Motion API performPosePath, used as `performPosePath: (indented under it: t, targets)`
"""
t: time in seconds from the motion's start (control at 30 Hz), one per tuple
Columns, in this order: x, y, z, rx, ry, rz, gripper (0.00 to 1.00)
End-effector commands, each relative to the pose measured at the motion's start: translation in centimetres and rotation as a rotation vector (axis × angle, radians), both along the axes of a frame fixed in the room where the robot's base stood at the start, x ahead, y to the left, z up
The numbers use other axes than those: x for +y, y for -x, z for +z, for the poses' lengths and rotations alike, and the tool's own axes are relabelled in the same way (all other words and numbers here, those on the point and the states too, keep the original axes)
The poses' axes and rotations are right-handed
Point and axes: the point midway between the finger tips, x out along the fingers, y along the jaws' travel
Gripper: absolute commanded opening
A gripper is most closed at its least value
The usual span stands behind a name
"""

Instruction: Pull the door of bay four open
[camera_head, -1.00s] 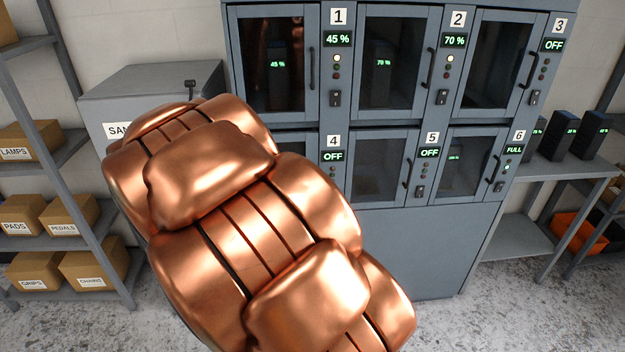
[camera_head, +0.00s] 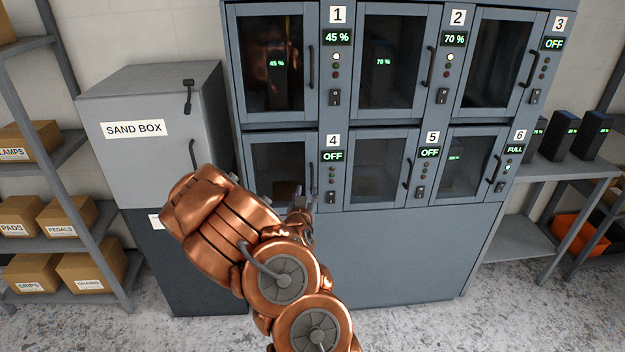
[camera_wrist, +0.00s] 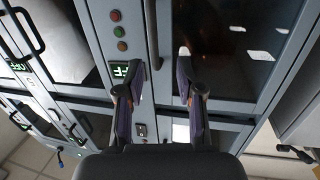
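The door of bay four (camera_head: 272,152) is the dark glass door at the lower left of the cabinet, beside the 4 label and an OFF display (camera_head: 333,156). It looks shut. My gripper (camera_head: 305,196) is at the door's lower right, near its handle, and is partly hidden by my arm. In the wrist view my gripper (camera_wrist: 160,63) is open, with its two fingers apart. A dark upright handle (camera_wrist: 152,32) shows between and beyond the fingertips, closer to the left one. I cannot tell whether a finger touches it. The dark door glass (camera_wrist: 225,40) lies to the right.
Bay five's door (camera_head: 378,165) is to the right, and bay one's door (camera_head: 270,60) is above. A grey sand box (camera_head: 150,90) stands left of the cabinet. Shelves with cartons (camera_head: 68,216) are further left. Open floor lies below the cabinet.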

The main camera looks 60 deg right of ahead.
Motion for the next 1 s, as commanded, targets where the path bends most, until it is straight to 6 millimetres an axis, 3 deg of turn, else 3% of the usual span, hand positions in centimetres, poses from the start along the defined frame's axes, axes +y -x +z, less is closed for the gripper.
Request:
performPosePath:
  t: [0.27, 1.0]
  targets:
    - [-1.2, 0.4, -0.1, -0.014, 0.063, 0.007, 0.37]
    - [-7.2, -2.6, 0.4, -0.015, 0.067, 0.007, 0.37]
